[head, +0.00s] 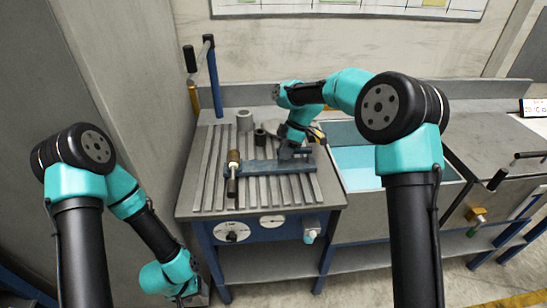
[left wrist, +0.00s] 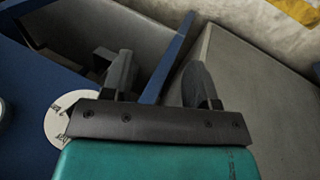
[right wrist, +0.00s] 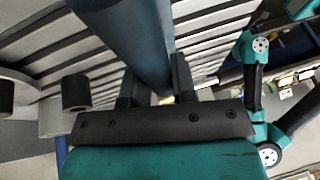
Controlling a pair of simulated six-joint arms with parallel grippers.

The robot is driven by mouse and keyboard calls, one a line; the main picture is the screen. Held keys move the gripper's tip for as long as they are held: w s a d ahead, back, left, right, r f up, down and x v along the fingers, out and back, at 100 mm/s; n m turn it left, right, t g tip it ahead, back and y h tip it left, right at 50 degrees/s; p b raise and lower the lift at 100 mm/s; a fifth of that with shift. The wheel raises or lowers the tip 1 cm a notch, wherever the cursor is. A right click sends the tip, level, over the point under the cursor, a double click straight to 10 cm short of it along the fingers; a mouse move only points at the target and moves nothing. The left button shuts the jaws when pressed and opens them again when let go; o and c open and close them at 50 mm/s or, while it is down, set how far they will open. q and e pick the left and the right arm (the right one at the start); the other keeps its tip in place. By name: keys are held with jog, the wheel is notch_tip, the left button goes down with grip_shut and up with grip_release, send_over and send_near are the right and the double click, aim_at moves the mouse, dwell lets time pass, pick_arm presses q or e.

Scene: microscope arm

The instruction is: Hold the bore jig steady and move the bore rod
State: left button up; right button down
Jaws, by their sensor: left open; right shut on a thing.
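A long blue-grey bar (head: 262,167), which looks like the bore jig, lies across the slotted table top. My right gripper (head: 291,152) is shut on it near its right end. In the right wrist view the bar (right wrist: 135,40) runs away from between the fingers. A rod with a brown upper part and a dark lower part (head: 232,178), which looks like the bore rod, is at the bar's left end; I cannot tell how they join. My left gripper (head: 192,298) is low, off the table's front left corner. It is open and empty in the left wrist view (left wrist: 160,85).
A grey cylinder (head: 244,121) and a smaller black cylinder (head: 260,139) stand behind the bar. A blue post with a black handle (head: 213,75) rises at the back left. A sink basin (head: 355,165) is right of the slotted table (head: 200,190). The table's front left is clear.

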pick_arm(q)
jog(key=w+d+r+m, duration=0.1)
jog(key=w+d+r, duration=0.1)
jog(key=d+r, duration=0.1)
jog(key=w+d+r+m+g, duration=0.1)
jog(key=d, duration=0.1)
jog(key=shift+w+r+m, duration=0.2)
jog(key=shift+w+m, duration=0.05)
jog(key=shift+m, duration=0.05)
jog(key=w+d+r+m+g+y, duration=0.25)
jog(key=d+r+m, duration=0.45)
jog(key=d+r, duration=0.75)
notch_tip(320, 180, up, 23)
jog(key=n+t+h, duration=0.1)
jog(key=n+t, duration=0.2)
jog(key=n, duration=0.5)
send_over(231, 185)
jog(key=a, duration=0.2)
jog(key=shift+a, duration=0.2)
jog(key=shift+f, duration=0.1)
jog(key=x, duration=1.1)
jog(key=shift+s+d+f, duration=0.1)
jog(key=shift+s+f, duration=0.1)
jog(key=shift+f, duration=0.2)
